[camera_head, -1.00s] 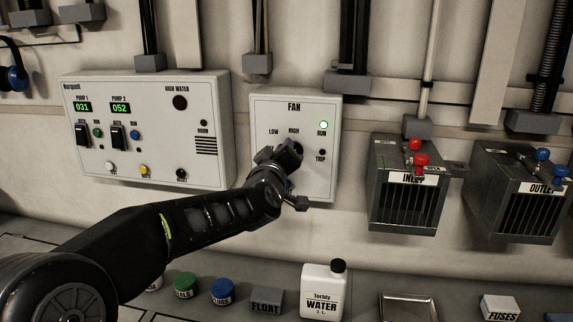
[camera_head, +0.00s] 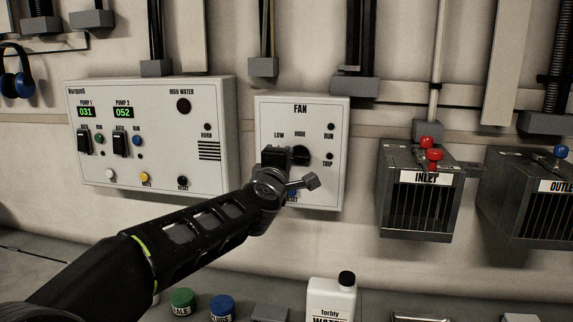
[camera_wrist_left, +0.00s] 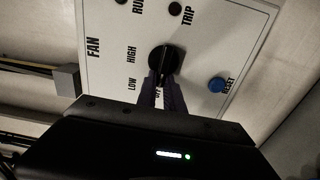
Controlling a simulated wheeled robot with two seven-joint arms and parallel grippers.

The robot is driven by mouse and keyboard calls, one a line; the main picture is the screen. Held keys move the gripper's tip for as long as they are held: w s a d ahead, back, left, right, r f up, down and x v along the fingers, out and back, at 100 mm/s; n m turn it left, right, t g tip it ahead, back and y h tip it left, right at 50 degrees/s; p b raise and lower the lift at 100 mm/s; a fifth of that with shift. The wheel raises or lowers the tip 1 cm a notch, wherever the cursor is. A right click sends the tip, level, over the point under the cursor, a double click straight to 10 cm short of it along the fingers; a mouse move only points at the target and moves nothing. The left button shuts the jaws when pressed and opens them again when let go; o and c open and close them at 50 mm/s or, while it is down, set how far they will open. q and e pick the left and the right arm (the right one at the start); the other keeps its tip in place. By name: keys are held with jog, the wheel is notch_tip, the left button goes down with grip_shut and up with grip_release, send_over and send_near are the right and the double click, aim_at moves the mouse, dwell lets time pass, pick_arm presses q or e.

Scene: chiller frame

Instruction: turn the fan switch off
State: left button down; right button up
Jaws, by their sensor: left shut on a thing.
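The pale fan box (camera_head: 327,190) hangs on the wall, marked FAN, LOW, HIGH, RUN and TRIP. Its black rotary switch (camera_head: 300,155) shows just right of my left gripper (camera_head: 284,156). In the left wrist view the switch (camera_wrist_left: 166,57) sits between the fingertips of my left gripper (camera_wrist_left: 160,80), which is shut on it. The switch's grip lies in line with the OFF label (camera_wrist_left: 157,98), partly hidden by the fingers. The RUN lamp (camera_head: 330,127) is dark, and so is the TRIP lamp (camera_head: 329,156). My right gripper is not in view.
A blue reset button (camera_wrist_left: 217,85) is close to the switch on the same box. A pump panel (camera_head: 215,175) hangs to the left. The metal inlet box (camera_head: 420,215) juts out to the right. A water bottle (camera_head: 330,295) stands below.

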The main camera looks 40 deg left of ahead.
pick_arm(q)
jog(key=shift+f+n, duration=0.1)
jog(key=shift+n, duration=0.2)
jog(key=c, duration=1.5)
grip_release()
jog(key=shift+o, duration=0.2)
jog(key=v, duration=0.8)
jog(key=shift+p, duration=0.35)
jog(key=shift+w+a, duration=0.1)
